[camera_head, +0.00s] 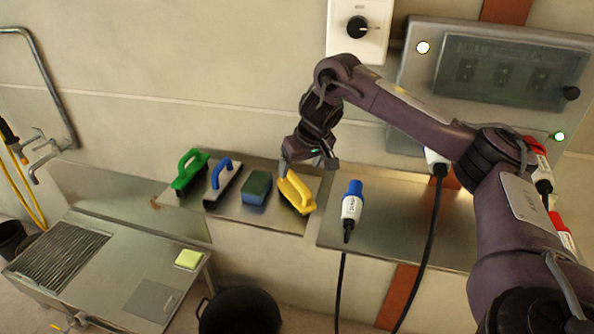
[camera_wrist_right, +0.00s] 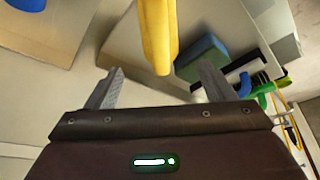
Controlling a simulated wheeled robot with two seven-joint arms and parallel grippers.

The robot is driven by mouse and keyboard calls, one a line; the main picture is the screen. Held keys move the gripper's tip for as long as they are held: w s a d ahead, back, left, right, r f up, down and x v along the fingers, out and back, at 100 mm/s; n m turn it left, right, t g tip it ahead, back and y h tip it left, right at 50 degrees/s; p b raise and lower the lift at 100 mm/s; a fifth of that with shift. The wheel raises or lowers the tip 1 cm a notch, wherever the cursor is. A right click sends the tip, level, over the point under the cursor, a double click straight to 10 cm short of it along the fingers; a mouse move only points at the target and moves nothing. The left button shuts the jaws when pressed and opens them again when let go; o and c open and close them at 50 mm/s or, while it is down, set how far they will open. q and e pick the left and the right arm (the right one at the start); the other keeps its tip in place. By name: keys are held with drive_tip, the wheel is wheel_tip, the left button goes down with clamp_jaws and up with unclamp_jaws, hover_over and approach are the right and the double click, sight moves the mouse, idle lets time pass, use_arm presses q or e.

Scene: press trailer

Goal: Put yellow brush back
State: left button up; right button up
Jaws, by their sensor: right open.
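The yellow brush (camera_head: 297,196) rests on the metal shelf (camera_head: 270,223) on the wall, to the right of a blue and green sponge block. My right gripper (camera_head: 308,162) is open just above and behind the yellow brush and hides part of it. In the right wrist view, the yellow brush (camera_wrist_right: 158,35) shows ahead of the gap between the open fingers (camera_wrist_right: 161,78), with no finger seen touching it. My left gripper is not in view.
On the same shelf stand a green brush (camera_head: 189,172), a blue-handled brush (camera_head: 221,182) and the sponge block (camera_head: 257,187). A blue and white plug (camera_head: 351,205) stands on the right shelf, with cables hanging nearby. A sink table (camera_head: 100,270) holds a yellow-green sponge (camera_head: 189,259).

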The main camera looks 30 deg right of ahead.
drive_tip(key=v, duration=0.2)
drive_tip(key=shift+s+r+p, duration=0.1)
drive_tip(key=shift+r+p, duration=0.2)
drive_tip(key=shift+p, duration=0.1)
